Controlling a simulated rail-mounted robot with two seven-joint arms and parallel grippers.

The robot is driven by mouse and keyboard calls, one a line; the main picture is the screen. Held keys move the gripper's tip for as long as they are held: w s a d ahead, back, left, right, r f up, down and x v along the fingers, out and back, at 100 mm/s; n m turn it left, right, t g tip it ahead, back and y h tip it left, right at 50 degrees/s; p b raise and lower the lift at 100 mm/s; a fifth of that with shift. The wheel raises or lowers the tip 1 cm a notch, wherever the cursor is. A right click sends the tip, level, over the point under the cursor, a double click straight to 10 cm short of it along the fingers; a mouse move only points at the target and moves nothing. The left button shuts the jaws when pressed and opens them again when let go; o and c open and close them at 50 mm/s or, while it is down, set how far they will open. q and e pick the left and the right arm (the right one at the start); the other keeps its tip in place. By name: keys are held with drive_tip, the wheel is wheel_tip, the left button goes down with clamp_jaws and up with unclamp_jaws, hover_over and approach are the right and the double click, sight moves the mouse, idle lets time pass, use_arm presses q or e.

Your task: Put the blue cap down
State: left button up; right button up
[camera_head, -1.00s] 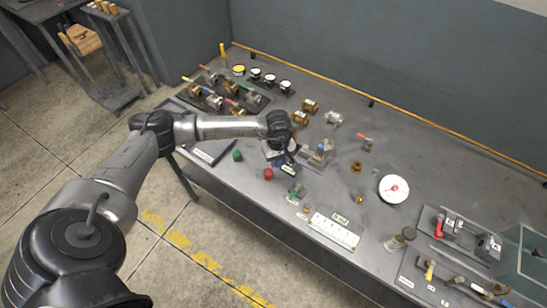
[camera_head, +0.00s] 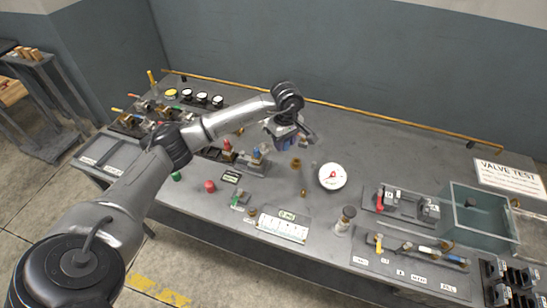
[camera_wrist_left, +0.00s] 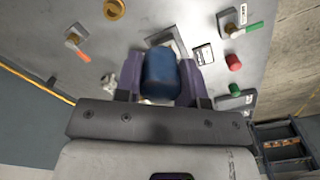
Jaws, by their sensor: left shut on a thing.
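The blue cap (camera_wrist_left: 161,74) is between the two fingers of my left gripper (camera_wrist_left: 160,80) in the left wrist view, with a finger on either side. In the head view my left gripper (camera_head: 288,143) hangs over the back middle of the workbench (camera_head: 385,150), behind the brass fittings. It is shut on the cap, which is mostly hidden there by the hand. The cap appears to be above the bench, but its exact height cannot be told. My right gripper is not in view.
A red cap (camera_head: 210,186) and a green cap (camera_head: 176,176) stand at the front left. A white round dial (camera_head: 332,176) lies right of the gripper. A glass-sided box (camera_head: 478,215) stands at the right.

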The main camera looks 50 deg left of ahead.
use_arm(q)
hover_over(256, 149)
drive_tip(key=d, duration=0.1)
wheel_tip(256, 149, down, 6)
drive_tip(key=shift+w+d, duration=0.1)
drive_tip(key=shift+w, duration=0.05)
drive_tip(key=shift+a+f, duration=0.4)
drive_tip(key=shift+a, duration=0.2)
drive_tip(key=shift+f, duration=2.05)
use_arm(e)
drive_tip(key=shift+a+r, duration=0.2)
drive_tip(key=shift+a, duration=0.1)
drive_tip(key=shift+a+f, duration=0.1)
use_arm(q)
drive_tip(key=shift+f+b, duration=0.4)
drive_tip(key=shift+f, duration=0.15)
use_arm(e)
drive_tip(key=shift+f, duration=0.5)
